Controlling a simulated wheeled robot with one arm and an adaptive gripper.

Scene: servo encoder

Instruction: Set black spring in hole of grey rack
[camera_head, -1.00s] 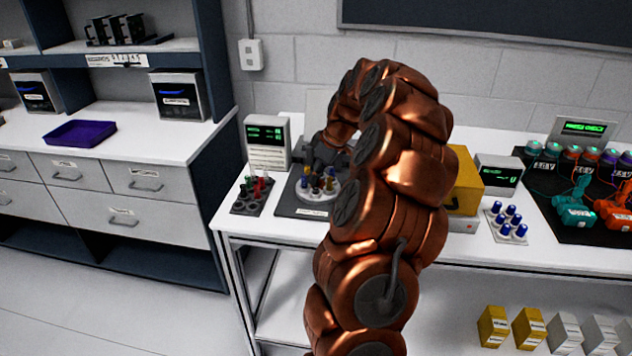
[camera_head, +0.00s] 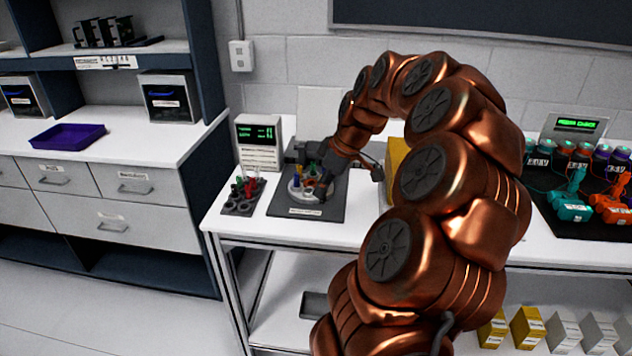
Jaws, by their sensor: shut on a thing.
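My gripper (camera_head: 318,186) is at the end of my copper arm, low over a round white holder (camera_head: 296,192) with several small coloured pieces. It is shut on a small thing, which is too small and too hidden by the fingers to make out. The grey rack (camera_head: 240,208) is on the bench to the left of the holder, apart from my gripper. It has several holes, and green and red pieces stand at its back. I cannot pick out the black spring for sure.
The round holder stands on a dark base plate (camera_head: 312,211). A display box (camera_head: 259,143) with green digits stands behind the rack. A yellow box (camera_head: 395,160) is partly behind my arm. Coloured devices lie on a black mat (camera_head: 560,231) at right.

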